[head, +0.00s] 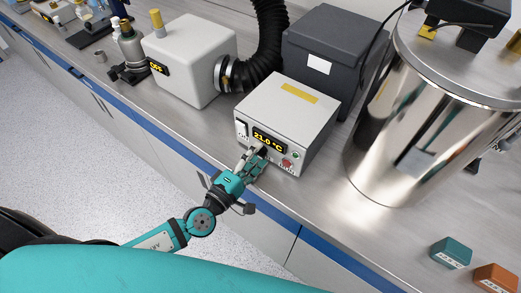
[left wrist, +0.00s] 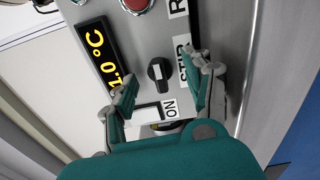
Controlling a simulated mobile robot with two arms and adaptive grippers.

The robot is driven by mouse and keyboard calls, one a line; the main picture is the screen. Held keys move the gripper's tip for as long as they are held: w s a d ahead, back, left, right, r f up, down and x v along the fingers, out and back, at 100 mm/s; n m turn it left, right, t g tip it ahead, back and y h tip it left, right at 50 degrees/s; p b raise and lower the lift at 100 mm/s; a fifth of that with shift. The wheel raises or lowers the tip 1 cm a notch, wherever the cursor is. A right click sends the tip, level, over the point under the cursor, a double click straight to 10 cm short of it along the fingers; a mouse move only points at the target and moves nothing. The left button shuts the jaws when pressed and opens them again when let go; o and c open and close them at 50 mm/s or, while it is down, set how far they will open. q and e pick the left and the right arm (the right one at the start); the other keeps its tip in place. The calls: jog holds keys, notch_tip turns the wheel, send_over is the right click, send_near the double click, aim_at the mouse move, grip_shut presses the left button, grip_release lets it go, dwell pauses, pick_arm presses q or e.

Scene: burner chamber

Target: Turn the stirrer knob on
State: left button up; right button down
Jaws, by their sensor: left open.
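The stirrer knob (left wrist: 160,72) is a black dial with a white pointer mark on the grey front panel, next to a "STIR" label (left wrist: 184,60). In the head view my gripper hides it. The panel belongs to a light grey control box (head: 287,107) with a yellow "21.0 °C" display (head: 269,140). My left gripper (head: 255,160) is at the front of this box. In the left wrist view its open fingers (left wrist: 162,90) are on either side of the knob's line, with nothing held between them. I cannot tell whether they touch the panel.
A red button (left wrist: 136,4) and a rocker switch (left wrist: 146,112) with an "ON" label are near the knob. A white box (head: 190,60) showing "OFF", a dark grey box (head: 325,50) and a shiny metal cylinder (head: 395,120) flank the control box.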

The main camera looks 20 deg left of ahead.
pick_arm(q)
jog(key=shift+b+v, duration=0.3)
jog(key=shift+v, duration=2.65)
